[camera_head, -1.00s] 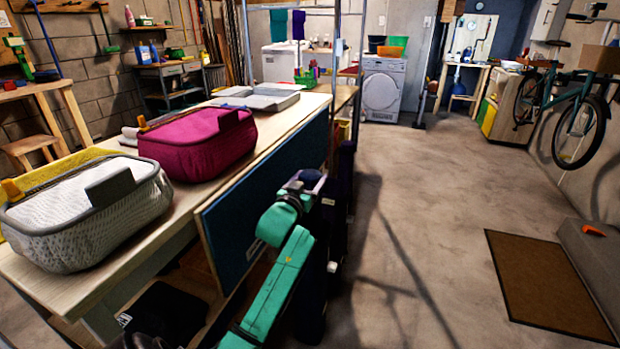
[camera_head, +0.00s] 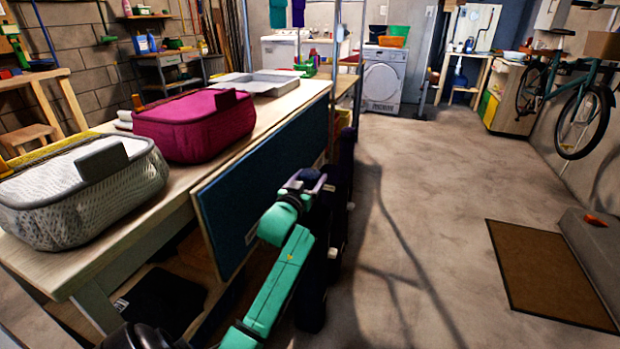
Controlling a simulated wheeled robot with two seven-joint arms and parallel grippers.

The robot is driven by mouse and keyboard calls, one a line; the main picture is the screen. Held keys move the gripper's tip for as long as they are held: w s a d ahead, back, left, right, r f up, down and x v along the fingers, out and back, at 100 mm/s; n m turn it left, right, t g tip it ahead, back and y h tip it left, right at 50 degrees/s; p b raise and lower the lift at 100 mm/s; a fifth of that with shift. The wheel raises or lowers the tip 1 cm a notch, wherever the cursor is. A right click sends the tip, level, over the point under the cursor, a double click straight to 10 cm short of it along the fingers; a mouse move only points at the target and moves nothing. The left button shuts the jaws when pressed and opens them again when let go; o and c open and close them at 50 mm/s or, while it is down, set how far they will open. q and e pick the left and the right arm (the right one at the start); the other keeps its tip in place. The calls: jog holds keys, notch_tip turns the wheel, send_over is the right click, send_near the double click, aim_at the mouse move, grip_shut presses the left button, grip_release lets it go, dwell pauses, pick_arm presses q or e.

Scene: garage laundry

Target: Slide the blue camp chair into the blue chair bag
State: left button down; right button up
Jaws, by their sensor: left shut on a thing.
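My left gripper (camera_head: 306,184) is at the end of the green arm, just right of the bench's blue side panel. It is shut at the upper part of a dark blue, long, upright bundle (camera_head: 316,270). More dark blue material (camera_head: 342,180) stands right behind it. The two overlap, so I cannot tell which is the camp chair and which is the chair bag, or whether one is inside the other. The fingertips are small and partly hidden against the dark cloth. My right gripper is not in view.
A wooden bench (camera_head: 105,268) on the left holds a grey mesh basket (camera_head: 75,205), a magenta basket (camera_head: 195,128) and grey trays. Its blue side panel (camera_head: 262,190) is close to my left arm. Open concrete floor lies right, with a brown mat (camera_head: 550,272) and a bicycle (camera_head: 565,100).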

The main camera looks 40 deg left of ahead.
pick_arm(q)
jog(key=shift+r, duration=0.15)
jog(key=shift+f, duration=0.2)
grip_release()
jog(key=shift+s+d+r, duration=0.1)
jog(key=shift+f, duration=0.35)
jog(key=shift+s, duration=0.1)
jog(key=p+v, duration=0.1)
jog(key=v, duration=1.3)
jog(key=shift+r+p, duration=0.3)
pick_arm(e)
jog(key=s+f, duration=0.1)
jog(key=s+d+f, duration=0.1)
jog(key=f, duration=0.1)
pick_arm(q)
jog(key=shift+s+d, duration=0.15)
